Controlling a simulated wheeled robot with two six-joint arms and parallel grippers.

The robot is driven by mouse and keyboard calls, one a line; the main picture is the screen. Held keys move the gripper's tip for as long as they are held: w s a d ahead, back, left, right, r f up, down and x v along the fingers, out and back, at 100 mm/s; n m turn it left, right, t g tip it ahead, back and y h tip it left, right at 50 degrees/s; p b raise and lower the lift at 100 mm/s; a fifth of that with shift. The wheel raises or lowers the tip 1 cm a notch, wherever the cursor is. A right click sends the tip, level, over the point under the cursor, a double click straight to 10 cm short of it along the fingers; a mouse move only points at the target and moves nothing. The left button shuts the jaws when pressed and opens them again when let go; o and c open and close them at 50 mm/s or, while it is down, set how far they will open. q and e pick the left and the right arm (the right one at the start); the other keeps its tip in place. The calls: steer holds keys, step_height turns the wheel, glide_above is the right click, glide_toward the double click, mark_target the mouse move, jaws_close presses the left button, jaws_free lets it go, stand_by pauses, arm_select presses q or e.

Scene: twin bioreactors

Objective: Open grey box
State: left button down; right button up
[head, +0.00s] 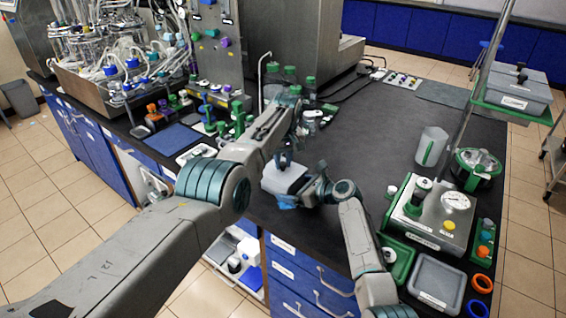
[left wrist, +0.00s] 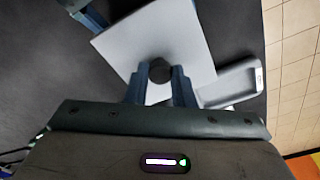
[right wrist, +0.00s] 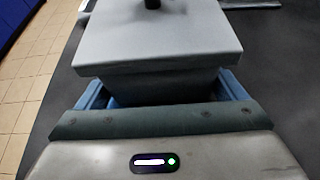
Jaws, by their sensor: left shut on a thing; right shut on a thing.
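The grey box (head: 284,180) is near the front-left edge of the black bench, with its lid (right wrist: 155,35) on top. No open gap shows between lid and box in the right wrist view. My left gripper (head: 286,158) is above it, and in the left wrist view its blue fingers are shut on the dark lid knob (left wrist: 160,70). My right gripper (right wrist: 165,90) is shut on the box body below the lid, one blue finger on each side. The inside of the box is hidden.
A pale shallow tray (left wrist: 232,84) lies beside the box in the left wrist view. Green-capped bottles (head: 290,75) stand behind the arms. A green-framed instrument (head: 430,215) and a grey lidded tray (head: 437,283) are at right. The middle of the bench (head: 375,125) is clear.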

mark_target(283, 164)
arm_select(q)
steer(key=shift+r, duration=0.75)
steer(key=shift+r, duration=0.1)
steer(key=shift+r, duration=1.95)
arm_select(e)
steer(key=o, duration=1.1)
